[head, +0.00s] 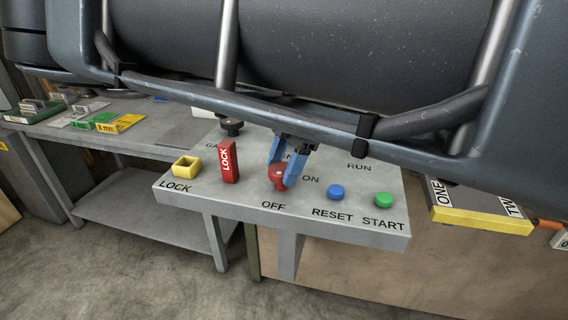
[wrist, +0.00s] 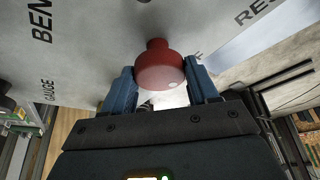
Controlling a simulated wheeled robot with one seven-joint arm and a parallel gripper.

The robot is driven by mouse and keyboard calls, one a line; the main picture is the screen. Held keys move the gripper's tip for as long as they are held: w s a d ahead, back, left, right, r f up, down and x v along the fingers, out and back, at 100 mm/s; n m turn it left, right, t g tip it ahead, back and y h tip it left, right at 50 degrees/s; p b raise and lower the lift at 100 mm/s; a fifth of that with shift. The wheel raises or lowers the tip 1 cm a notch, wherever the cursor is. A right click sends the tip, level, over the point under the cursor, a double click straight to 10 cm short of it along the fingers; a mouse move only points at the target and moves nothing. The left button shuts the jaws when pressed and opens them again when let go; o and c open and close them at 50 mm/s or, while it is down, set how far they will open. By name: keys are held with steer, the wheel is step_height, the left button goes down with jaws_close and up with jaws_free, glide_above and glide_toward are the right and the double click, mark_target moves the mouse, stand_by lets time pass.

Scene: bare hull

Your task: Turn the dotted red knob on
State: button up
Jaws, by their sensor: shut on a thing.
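The red knob (head: 279,177) stands on the grey panel (head: 230,204), with the label OFF in front of it and ON to its right. A pale dot shows on its top. My gripper (head: 285,168) is shut on the knob from above and behind. It also shows in the wrist view (wrist: 162,84). Part of the ON side of the panel and the back of the knob are hidden by the fingers.
A red LOCK block (head: 228,162) and a yellow square socket (head: 186,167) stand left of the knob. A blue button (head: 336,192) and a green button (head: 383,200) are to its right. A dark knob (head: 232,126) is behind. My arm covers the top.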

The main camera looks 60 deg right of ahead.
steer(key=shift+b, duration=0.35)
steer(key=shift+w+f+n+b, duration=0.1)
steer(key=shift+f+n+b, duration=0.05)
steer(key=shift+n+b, duration=0.55)
steer(key=n+g+b, duration=0.1)
steer(key=n+b, duration=0.1)
steer(key=shift+n, duration=0.3)
steer(key=n+g+b, duration=0.2)
steer(key=n, duration=0.2)
steer(key=shift+w+b, duration=0.2)
steer(key=shift+b, duration=0.15)
steer(key=n, duration=0.2)
steer(key=n+g+b, duration=0.1)
steer(key=n, duration=0.2)
steer(key=shift+w+g+h, duration=0.1)
steer(key=shift+g+h, duration=0.2)
steer(key=n, duration=0.2)
steer(key=n+g+h+b, duration=0.1)
steer(key=n, duration=0.1)
steer(key=shift+a+r+n, duration=0.1)
steer(key=shift+r+n, duration=0.1)
steer(key=shift+n, duration=0.2)
steer(key=shift+h, duration=0.3)
steer(key=o, duration=1)
steer(key=shift+o, duration=0.2)
